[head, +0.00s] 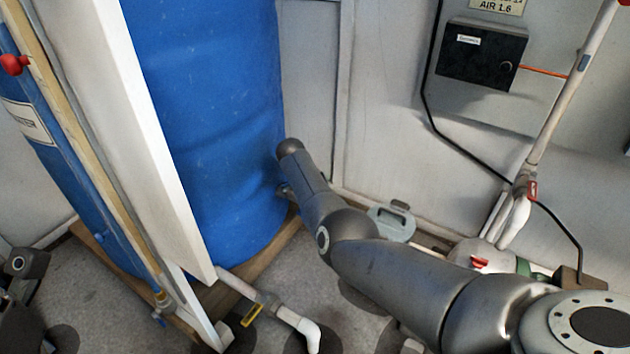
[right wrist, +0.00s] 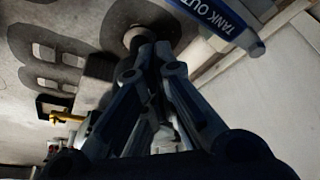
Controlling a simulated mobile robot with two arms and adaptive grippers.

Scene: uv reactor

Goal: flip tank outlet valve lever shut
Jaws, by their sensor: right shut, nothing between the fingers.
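In the right wrist view, a blue lever-like part (right wrist: 225,18) lettered "TANK OUT" crosses the upper right; the rest of its lettering is cut off. My right gripper (right wrist: 152,52) is shut and empty, its fingertips to the left of and below the blue part. I cannot tell whether they touch it. A round grey part (right wrist: 134,38) shows just beyond the fingertips. In the head view, my right arm reaches to the lower right side of the large blue tank (head: 215,110); the right fingers and the blue lever cannot be made out there.
A white post (head: 130,130) stands left of the tank. A white pipe with a yellow lever (head: 252,315) runs low in front of it.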

